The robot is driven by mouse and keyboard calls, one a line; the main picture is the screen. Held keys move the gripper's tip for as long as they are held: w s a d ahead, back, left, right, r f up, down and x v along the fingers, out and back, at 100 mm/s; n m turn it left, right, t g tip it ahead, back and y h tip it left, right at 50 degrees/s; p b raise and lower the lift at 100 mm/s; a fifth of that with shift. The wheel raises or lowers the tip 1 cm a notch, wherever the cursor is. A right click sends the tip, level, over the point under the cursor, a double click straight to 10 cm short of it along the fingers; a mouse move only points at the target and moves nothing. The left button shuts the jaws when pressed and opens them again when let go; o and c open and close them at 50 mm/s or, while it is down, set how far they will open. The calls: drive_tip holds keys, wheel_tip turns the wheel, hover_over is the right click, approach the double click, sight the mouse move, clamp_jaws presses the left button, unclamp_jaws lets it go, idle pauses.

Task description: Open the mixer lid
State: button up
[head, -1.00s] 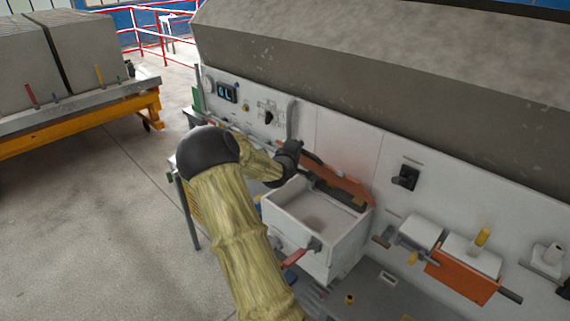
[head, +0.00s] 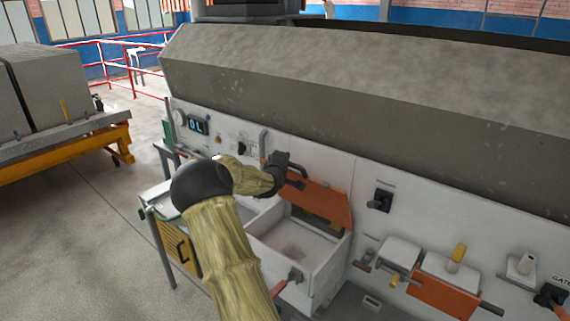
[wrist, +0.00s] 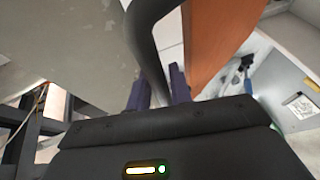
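The mixer lid (head: 322,204) is an orange panel tilted up at the back of an open white box (head: 290,243). The box's inside shows below it. The lid also fills the upper middle of the wrist view (wrist: 212,40). My gripper (head: 284,170) is at the lid's upper left side. In the wrist view, a dark curved handle (wrist: 143,35) runs down between the two purple fingers (wrist: 159,92), which appear closed about it. The handle's join to the lid is hidden.
A grey sloped mould (head: 350,95) stands behind the white wall panel. A black lever (head: 380,200) is right of the lid. A red handle (head: 279,287) is on the box front. Open floor lies left.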

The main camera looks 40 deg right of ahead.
drive_tip(key=shift+o, duration=1.3)
drive_tip(key=b+v, duration=0.5)
drive_tip(key=v, duration=1.2)
drive_tip(key=shift+s, duration=0.15)
drive_tip(key=shift+a, duration=0.15)
